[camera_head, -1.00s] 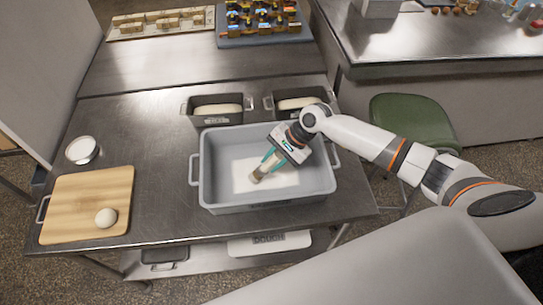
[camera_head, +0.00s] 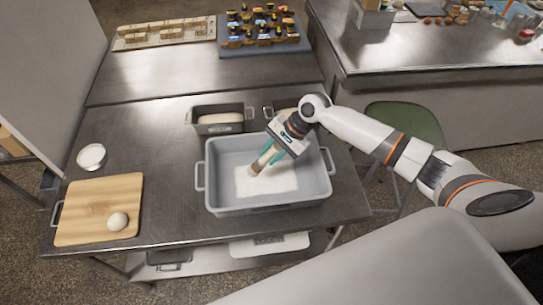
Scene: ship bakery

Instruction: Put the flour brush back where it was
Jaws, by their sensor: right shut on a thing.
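My right gripper (camera_head: 276,153) is shut on the flour brush (camera_head: 261,162), a short pale tool with a brownish tip. The brush slants down to the left over the inside of a grey bin (camera_head: 212,165). A white patch of flour (camera_head: 280,183) lies on the bin's floor. The brush tip shows over the flour's back left part; I cannot tell whether it touches. My left gripper is not in view.
Two loaf tins stand behind the bin; the left tin (camera_head: 219,129) shows clearly, the right one is partly behind my arm. A wooden board (camera_head: 80,205) with a dough ball (camera_head: 117,221) and a white bowl (camera_head: 91,157) are at the left. Steel table (camera_head: 165,190) is bare between.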

